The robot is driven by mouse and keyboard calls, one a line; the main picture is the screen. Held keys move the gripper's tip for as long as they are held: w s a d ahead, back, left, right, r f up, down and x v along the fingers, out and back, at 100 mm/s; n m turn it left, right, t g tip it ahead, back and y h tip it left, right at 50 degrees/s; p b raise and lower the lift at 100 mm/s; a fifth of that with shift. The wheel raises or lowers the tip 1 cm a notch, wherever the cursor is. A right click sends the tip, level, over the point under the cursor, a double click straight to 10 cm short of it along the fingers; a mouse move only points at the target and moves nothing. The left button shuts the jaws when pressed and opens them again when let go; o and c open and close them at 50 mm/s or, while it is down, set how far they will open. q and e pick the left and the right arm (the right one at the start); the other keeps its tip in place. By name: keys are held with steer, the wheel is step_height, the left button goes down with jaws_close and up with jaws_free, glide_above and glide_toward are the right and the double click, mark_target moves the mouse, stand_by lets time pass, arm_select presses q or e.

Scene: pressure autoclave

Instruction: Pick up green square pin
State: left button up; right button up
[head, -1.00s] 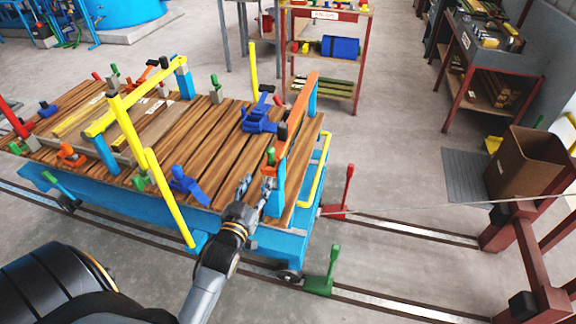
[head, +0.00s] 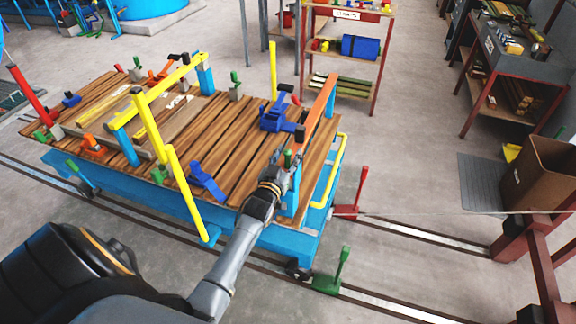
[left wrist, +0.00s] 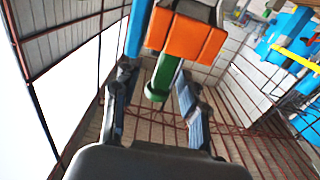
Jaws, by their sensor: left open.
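A green pin (head: 288,158) shows at the near end of the orange bar (head: 317,108) on the cart's right side. In the left wrist view the green pin (left wrist: 163,77) hangs below an orange block (left wrist: 186,36), with its rounded end toward my palm. My left gripper (head: 284,172) is at the pin, partly hidden by its own wrist in the head view. In the left wrist view my left gripper (left wrist: 155,82) is open, one finger on each side of the pin, with gaps visible. My right gripper is not in view.
The blue cart with a wooden plank deck (head: 222,125) carries a yellow bar (head: 152,128), a blue clamp (head: 280,115) and other green-handled pieces (head: 236,88). Red (head: 359,190) and green (head: 336,272) levers stand by the rails.

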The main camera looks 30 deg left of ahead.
arm_select(q)
jaws_close()
steer(key=shift+r, duration=0.1)
stand_by(0.3)
